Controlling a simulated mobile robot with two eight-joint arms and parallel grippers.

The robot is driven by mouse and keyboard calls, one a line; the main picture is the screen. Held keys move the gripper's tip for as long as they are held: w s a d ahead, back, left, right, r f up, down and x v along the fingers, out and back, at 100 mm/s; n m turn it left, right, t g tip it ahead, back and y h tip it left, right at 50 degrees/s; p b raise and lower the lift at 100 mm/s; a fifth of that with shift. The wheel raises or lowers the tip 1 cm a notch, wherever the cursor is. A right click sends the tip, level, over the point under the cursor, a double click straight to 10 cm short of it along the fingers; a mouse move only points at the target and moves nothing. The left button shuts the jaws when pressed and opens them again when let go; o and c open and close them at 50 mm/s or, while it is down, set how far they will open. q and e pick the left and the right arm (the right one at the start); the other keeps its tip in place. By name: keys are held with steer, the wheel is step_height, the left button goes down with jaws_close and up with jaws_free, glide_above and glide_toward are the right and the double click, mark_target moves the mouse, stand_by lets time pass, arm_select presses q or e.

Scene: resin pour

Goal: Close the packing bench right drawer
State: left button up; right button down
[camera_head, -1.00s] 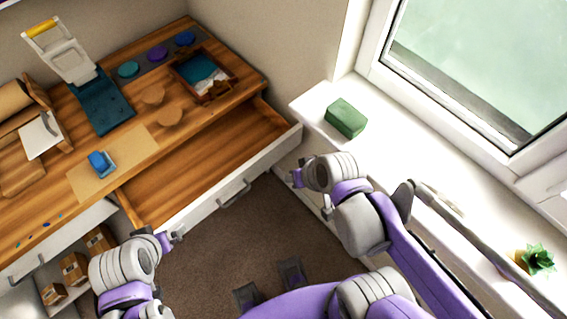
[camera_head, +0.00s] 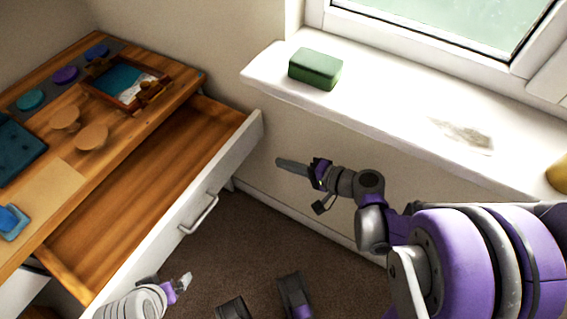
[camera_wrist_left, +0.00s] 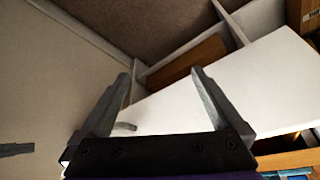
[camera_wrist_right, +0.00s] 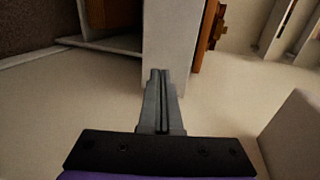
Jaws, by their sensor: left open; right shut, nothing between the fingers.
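The packing bench right drawer (camera_head: 150,195) is pulled well out from the bench (camera_head: 60,170), and its inside looks empty. Its white front panel carries a grey handle (camera_head: 199,214). My right gripper (camera_head: 283,163) is shut and empty, to the right of the drawer's far end and apart from it. In the right wrist view its closed fingers (camera_wrist_right: 160,85) point towards a white panel edge. My left gripper (camera_head: 184,282) is low in the head view, near the front end of the drawer. In the left wrist view its fingers (camera_wrist_left: 160,90) stand open with nothing held, a white panel behind them.
A white windowsill (camera_head: 390,110) with a green block (camera_head: 315,68) runs along the right, above my right arm. A framed tray (camera_head: 125,85) and coloured discs (camera_head: 65,75) lie on the bench top.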

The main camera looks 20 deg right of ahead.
steer(key=b, duration=0.2)
glide_toward(242, 149)
steer(key=x, duration=0.5)
steer(key=shift+f, duration=0.45)
steer(key=shift+w+a, duration=0.35)
steer(key=shift+w, duration=0.25)
steer(key=shift+r, duration=0.1)
steer(key=w+a, duration=0.4)
steer(key=w, duration=0.2)
steer(key=w+a, duration=0.4)
steer(key=w, duration=0.2)
steer(key=w+a, duration=0.5)
steer(key=w, duration=0.1)
steer(key=shift+a+p, duration=0.1)
steer(key=shift+p, duration=0.3)
steer(key=shift+w+a, duration=0.15)
steer(key=shift+w, duration=0.1)
steer(key=shift+r, duration=0.1)
steer(key=shift+w, duration=0.1)
